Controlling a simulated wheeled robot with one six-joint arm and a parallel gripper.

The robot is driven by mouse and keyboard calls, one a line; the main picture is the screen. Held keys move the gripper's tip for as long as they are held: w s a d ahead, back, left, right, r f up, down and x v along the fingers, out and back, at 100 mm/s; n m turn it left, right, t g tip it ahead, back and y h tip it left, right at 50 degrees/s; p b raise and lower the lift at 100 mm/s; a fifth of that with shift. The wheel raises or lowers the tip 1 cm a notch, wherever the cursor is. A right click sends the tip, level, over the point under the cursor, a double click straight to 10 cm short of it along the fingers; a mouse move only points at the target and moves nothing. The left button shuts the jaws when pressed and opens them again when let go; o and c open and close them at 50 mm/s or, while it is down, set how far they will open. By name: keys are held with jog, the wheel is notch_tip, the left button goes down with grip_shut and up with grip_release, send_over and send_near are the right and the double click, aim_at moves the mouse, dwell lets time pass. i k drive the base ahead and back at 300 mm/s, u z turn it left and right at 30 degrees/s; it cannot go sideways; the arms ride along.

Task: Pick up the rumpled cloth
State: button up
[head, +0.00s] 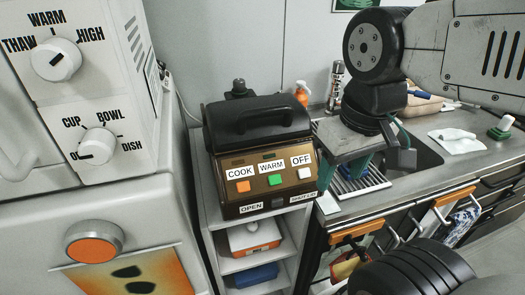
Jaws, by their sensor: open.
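A white rumpled cloth (456,141) lies on the grey counter at the right, beyond the sink's right side. My gripper (364,172) points down over the left part of the sink and the drying rack, to the left of the cloth and apart from it. Its jaws are open, and I see nothing held between them. My arm comes in from the upper right and hides part of the back counter.
A black-and-brown cooker (262,150) stands on a white shelf unit left of the sink (428,158). A green-and-white brush (502,128) lies right of the cloth. A blue patterned towel (461,224) hangs on the cabinet front. A large white appliance (100,190) fills the left.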

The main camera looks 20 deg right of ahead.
aim_at(455, 142)
jog(key=u, duration=0.05)
jog(key=k, duration=0.2)
jog(key=z, duration=2.2)
jog(key=k, duration=0.65)
jog(key=z, duration=1)
jog(key=k, duration=0.6)
jog(key=z, duration=0.35)
jog(key=i, duration=1.65)
jog(key=u, duration=0.95)
jog(key=i, duration=1.05)
jog(key=u, duration=1.6)
jog(key=i, duration=0.65)
jog(key=u, duration=0.7)
